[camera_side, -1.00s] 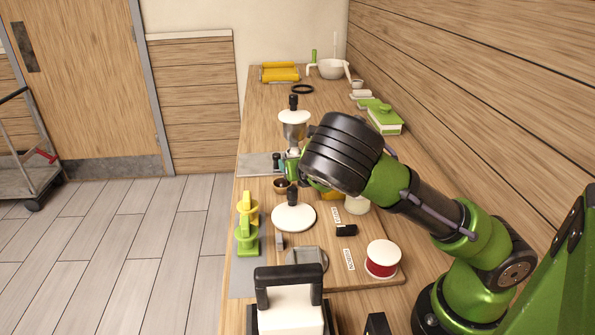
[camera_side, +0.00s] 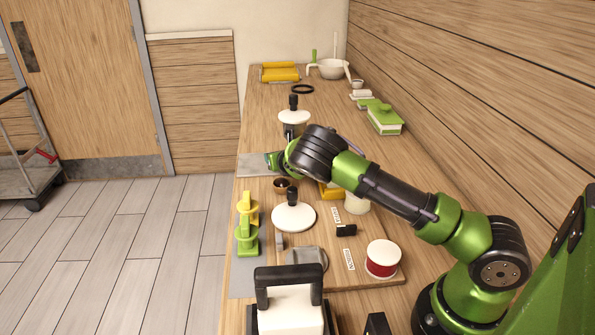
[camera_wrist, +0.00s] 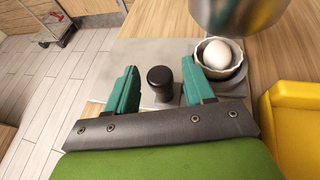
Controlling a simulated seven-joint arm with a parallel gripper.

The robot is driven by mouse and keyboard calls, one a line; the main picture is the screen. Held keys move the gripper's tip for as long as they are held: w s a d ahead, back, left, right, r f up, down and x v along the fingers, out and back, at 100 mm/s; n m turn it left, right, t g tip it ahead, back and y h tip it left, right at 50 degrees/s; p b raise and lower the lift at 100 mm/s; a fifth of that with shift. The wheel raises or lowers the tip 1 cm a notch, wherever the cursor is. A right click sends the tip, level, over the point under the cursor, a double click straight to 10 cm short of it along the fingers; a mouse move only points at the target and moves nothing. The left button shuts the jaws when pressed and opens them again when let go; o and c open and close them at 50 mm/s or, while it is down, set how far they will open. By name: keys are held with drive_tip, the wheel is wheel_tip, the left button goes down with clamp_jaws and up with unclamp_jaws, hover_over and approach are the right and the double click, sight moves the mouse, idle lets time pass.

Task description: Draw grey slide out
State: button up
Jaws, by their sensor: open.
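The grey slide (camera_side: 252,164) is a flat grey plate at the left edge of the counter in the side view, partly hidden by my gripper. In the wrist view the grey plate (camera_wrist: 138,58) lies flat, with an upright black-topped knob (camera_wrist: 160,76) at its near part. My gripper (camera_wrist: 160,88) is open, with one teal finger on each side of the knob. Gaps show on both sides, so the fingers look apart from it. In the side view my gripper (camera_side: 278,160) is low over the slide's right part, and the knob is hidden.
A white egg (camera_wrist: 216,54) sits in a fluted cup (camera_wrist: 240,72) close beside the right finger. A metal cylinder (camera_wrist: 236,14) hangs above it. A yellow block (camera_wrist: 292,125) is at right. A white disc with a black knob (camera_side: 294,217) stands nearer the side camera.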

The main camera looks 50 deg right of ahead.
drive_tip(key=shift+w+d+f, duration=0.2)
drive_tip(key=shift+w+d, duration=0.05)
drive_tip(key=shift+w, duration=0.15)
clamp_jaws()
